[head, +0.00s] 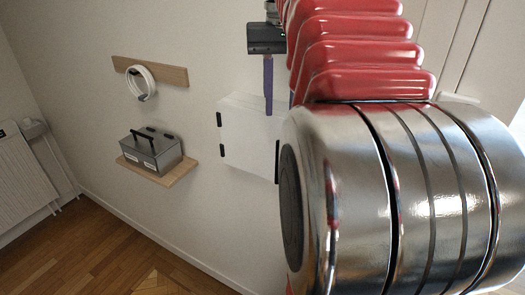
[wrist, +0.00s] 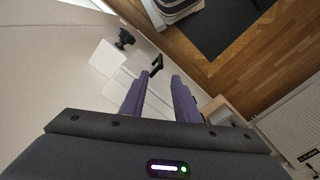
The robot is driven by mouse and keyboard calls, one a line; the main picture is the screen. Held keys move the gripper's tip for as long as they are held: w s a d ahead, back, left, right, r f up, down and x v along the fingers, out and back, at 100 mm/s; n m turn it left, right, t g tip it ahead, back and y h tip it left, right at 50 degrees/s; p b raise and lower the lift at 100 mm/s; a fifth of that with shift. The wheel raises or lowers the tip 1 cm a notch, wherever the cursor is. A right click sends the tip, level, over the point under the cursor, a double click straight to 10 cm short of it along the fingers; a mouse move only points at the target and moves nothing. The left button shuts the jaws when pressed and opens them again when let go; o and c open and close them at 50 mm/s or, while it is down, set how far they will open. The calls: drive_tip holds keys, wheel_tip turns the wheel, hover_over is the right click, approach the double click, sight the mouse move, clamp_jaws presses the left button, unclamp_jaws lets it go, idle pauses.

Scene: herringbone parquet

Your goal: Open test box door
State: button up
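The white test box (head: 245,140) is mounted on the wall, with black hinge-like fittings at its left edge and a dark upright piece at its right edge. Its door looks shut in the head view. My gripper (head: 268,112) hangs down in front of the box's upper right part; its far side is hidden by my arm. In the wrist view my gripper (wrist: 160,76) is open, with two purple fingers apart and nothing between them. A black handle (wrist: 157,65) on the white box (wrist: 130,88) shows just beyond the fingertips, near the left one. I cannot tell whether they touch.
To the left, a grey metal case (head: 152,150) sits on a wooden shelf (head: 178,172). Above it, a white coil (head: 141,82) hangs on a wooden board (head: 172,76). A radiator (head: 22,175) stands at far left. The parquet floor (head: 100,240) there is clear.

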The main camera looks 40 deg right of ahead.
drive_tip(key=shift+f, duration=0.1)
wheel_tip(320, 180, down, 14)
drive_tip(key=shift+r, duration=0.15)
idle(0.6)
drive_tip(key=shift+c, duration=0.2)
clamp_jaws()
